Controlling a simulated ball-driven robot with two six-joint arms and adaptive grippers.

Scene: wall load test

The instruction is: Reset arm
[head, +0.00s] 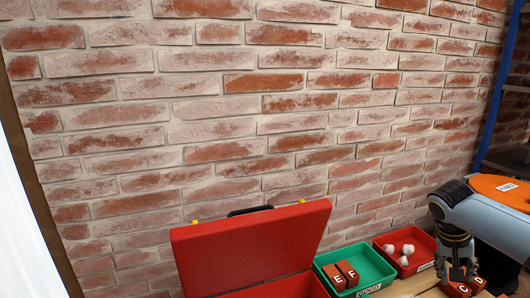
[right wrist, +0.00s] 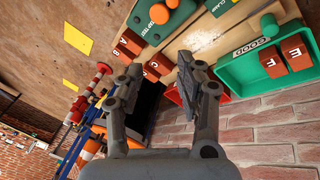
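My right gripper (head: 456,272) is at the lower right of the head view, pointing down beside the red lettered blocks C and D (head: 466,282). In the right wrist view the same gripper (right wrist: 162,75) has its two fingers spread, with nothing held between them. Red blocks marked A, B and C (right wrist: 152,72) lie on the wooden surface beyond and between the fingertips. I cannot tell how far the fingertips are from them. My left gripper is in neither view.
A brick wall (head: 230,110) fills the back. In front stand an open red case (head: 245,245), a green tray (head: 372,262) with red blocks E and F (head: 341,276), and a red tray (head: 385,240) with several white pieces. A blue upright (head: 495,85) stands at right.

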